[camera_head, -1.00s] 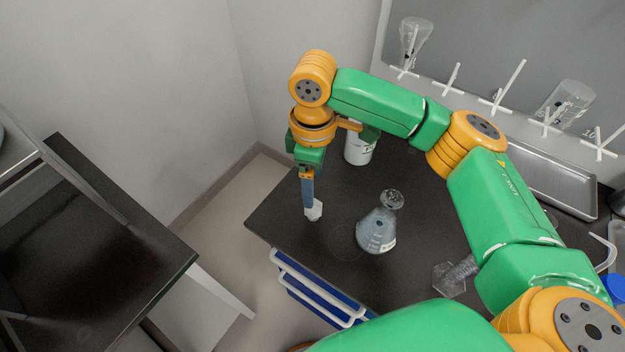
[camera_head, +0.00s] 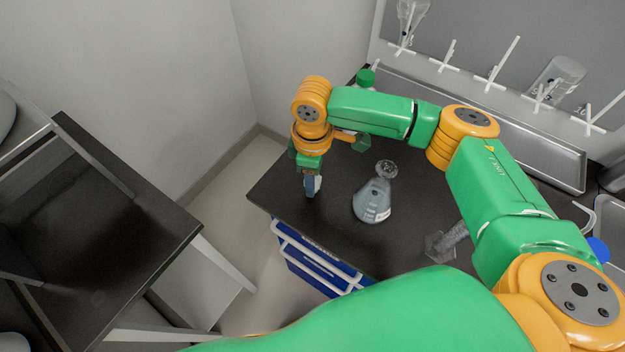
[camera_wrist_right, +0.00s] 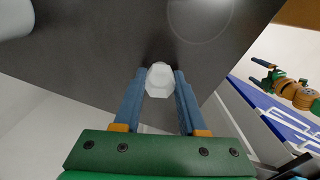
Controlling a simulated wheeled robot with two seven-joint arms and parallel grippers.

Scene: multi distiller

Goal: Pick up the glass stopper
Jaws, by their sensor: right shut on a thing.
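The glass stopper (camera_wrist_right: 159,80) is a small pale, faceted piece. In the right wrist view it sits between the fingertips of my right gripper (camera_wrist_right: 160,73), which is shut on it. In the head view the stopper (camera_head: 317,184) shows pale beside the fingers of my right gripper (camera_head: 312,187), near the left edge of the black bench. The fingers point down, and whether the stopper touches the bench is unclear. My left gripper (camera_wrist_right: 261,73) shows small at the right of the right wrist view, its blue fingers apart and empty.
A conical flask (camera_head: 372,203) with liquid stands just right of the gripper. A clear glass piece with a hexagonal foot (camera_head: 440,246) lies farther right. A green-capped bottle (camera_head: 366,78) stands behind my arm. Blue drawers (camera_head: 310,262) lie below the bench's front edge.

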